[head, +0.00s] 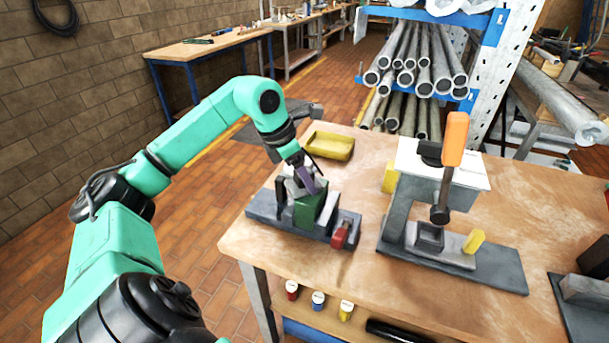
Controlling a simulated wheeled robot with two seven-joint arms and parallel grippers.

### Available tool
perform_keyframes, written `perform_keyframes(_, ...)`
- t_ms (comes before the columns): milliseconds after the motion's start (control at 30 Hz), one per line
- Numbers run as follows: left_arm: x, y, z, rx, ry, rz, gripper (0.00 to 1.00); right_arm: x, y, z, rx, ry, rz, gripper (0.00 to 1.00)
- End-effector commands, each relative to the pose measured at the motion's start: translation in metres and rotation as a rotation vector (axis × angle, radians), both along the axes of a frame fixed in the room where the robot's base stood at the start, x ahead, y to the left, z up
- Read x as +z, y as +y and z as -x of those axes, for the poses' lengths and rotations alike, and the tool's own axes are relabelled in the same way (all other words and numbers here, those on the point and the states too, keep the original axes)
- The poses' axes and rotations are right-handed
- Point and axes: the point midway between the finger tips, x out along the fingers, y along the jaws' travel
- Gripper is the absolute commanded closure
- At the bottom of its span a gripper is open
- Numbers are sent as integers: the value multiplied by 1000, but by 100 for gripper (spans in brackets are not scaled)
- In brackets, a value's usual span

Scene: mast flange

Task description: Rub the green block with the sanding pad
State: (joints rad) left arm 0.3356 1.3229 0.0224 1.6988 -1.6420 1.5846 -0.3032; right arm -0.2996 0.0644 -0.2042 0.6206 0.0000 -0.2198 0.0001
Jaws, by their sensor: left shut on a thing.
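The green block (307,211) sits clamped in a grey vise (265,209) at the left of the wooden workbench. My left gripper (304,172) reaches down from above the vise and is shut on a purple sanding pad (307,181). The pad is tilted and at the upper part of the green block. I cannot tell whether it touches the block. The gripper's fingers are small and partly hidden by the pad. My right gripper is not in view.
The vise's red handle (340,236) sticks out at the front. A yellow tray (329,146) lies behind the vise. A grey press with an orange handle (455,139) stands to the right. Behind the bench is a rack of metal pipes (416,57).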

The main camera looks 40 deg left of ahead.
Motion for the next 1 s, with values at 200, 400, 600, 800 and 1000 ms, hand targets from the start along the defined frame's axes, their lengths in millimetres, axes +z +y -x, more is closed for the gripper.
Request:
perform_keyframes(200, 36, 3, 2, 3, 0, -7, 96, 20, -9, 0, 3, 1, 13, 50)
perform_keyframes(400, 54, 4, 4, 3, -2, -6, 96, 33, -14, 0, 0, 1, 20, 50)
perform_keyframes(600, 72, 5, 6, 3, -2, -6, 96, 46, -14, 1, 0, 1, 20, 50)
perform_keyframes(800, 81, 5, 7, 3, -1, -5, 96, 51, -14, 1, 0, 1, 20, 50)
perform_keyframes(1000, 80, 5, 7, 3, -1, -5, 96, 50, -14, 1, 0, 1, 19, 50)
